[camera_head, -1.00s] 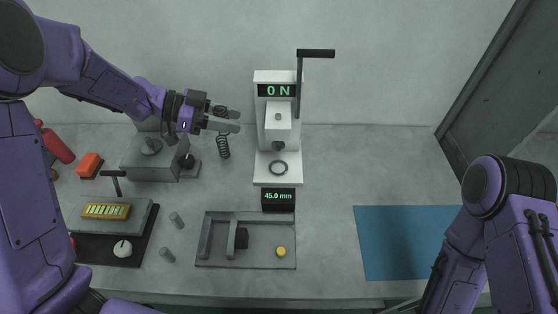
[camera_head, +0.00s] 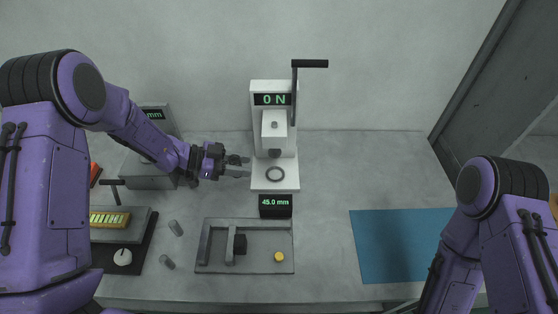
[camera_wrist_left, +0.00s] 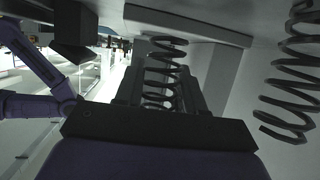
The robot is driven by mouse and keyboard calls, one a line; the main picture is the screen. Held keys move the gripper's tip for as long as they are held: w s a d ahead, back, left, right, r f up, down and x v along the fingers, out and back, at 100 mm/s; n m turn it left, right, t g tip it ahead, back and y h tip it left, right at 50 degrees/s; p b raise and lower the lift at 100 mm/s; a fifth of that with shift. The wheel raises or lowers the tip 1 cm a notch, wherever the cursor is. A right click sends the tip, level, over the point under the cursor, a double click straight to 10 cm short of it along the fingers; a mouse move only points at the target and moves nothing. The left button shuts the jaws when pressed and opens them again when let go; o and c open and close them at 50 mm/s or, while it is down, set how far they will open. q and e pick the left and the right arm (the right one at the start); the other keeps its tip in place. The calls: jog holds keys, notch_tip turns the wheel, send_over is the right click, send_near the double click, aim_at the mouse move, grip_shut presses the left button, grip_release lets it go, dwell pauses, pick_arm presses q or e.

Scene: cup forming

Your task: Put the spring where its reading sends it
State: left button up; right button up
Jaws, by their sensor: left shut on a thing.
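My left gripper (camera_head: 237,167) is just left of the white force tester (camera_head: 259,128), beside its lower part and low over the bench. It is shut on a dark coil spring (camera_wrist_left: 166,72), which shows between the fingers in the left wrist view. In the head view the spring is mostly hidden by the fingers. A second dark coil shape (camera_wrist_left: 297,70) shows at the right of the wrist view; I cannot tell whether it is a shadow. The tester display (camera_head: 272,99) reads 0 N. A black display (camera_head: 275,202) reads 45.0 mm. My right gripper is out of view.
A grey tray (camera_head: 211,267) with a yellow button (camera_head: 279,257) lies in front. A blue mat (camera_head: 398,245) lies right; the bench between is clear.

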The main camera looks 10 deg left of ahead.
pick_arm(q)
jog(key=d, duration=0.2)
jog(key=w+d+p, duration=0.1)
jog(key=d, duration=0.1)
jog(key=w+d, duration=0.1)
jog(key=d, duration=0.1)
jog(key=shift+d+r, duration=0.1)
jog(key=shift+d, duration=0.05)
jog(key=d+p, duration=0.1)
jog(key=d, duration=0.1)
jog(key=w+d+p, duration=0.1)
jog(key=d, duration=0.1)
jog(key=shift+w+d+p, duration=0.1)
jog(key=shift+w+p, duration=0.05)
jog(key=shift+p, duration=0.2)
jog(key=shift+f, duration=0.4)
jog(key=shift+f+b, duration=0.35)
jog(key=o, duration=1)
